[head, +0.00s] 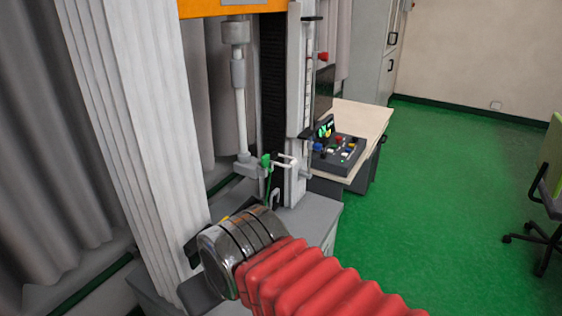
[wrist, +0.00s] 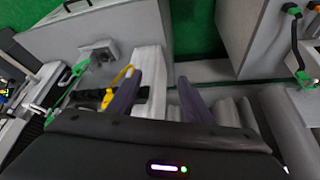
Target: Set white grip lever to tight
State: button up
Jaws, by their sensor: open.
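A yellow-handled part (wrist: 118,82) shows close to the left finger, with a green handle (wrist: 80,68) farther left. A control box (head: 338,152) with coloured buttons sits on a desk (head: 362,122) right of the tower. Green floor is free at right, near a chair (head: 545,215).

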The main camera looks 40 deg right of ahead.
jog(key=shift+d, duration=0.35)
jog(key=c, duration=0.4)
jog(key=d+f+m, duration=0.1)
jog(key=d, duration=0.1)
jog(key=d+f+m+g, duration=0.1)
jog(key=d+f, duration=0.1)
jog(key=w+d+f+g, duration=0.1)
jog(key=d, duration=0.1)
jog(key=shift+f+m+h, duration=0.3)
jog(key=shift+m+h, duration=0.1)
grip_shut()
jog(key=w+d+f+m+t+y, duration=0.35)
jog(key=d+f+m, duration=0.35)
jog(key=d, duration=0.5)
jog(key=w+d+f+m+t+y, duration=0.2)
jog(key=w+d+f+m, duration=0.3)
jog(key=d+m, duration=0.55)
jog(key=w+d+f+m+t+y, duration=0.3)
jog(key=d+f+m, duration=0.35)
jog(key=d, duration=0.65)
jog(key=w+d+r+m+t+h, duration=0.1)
jog(key=w+d+r+m+t, duration=0.4)
jog(key=d+r, duration=0.4)
jog(key=shift+d+r+h, duration=0.3)
jog(key=shift+r+h, duration=0.05)
jog(key=shift+t, duration=0.25)
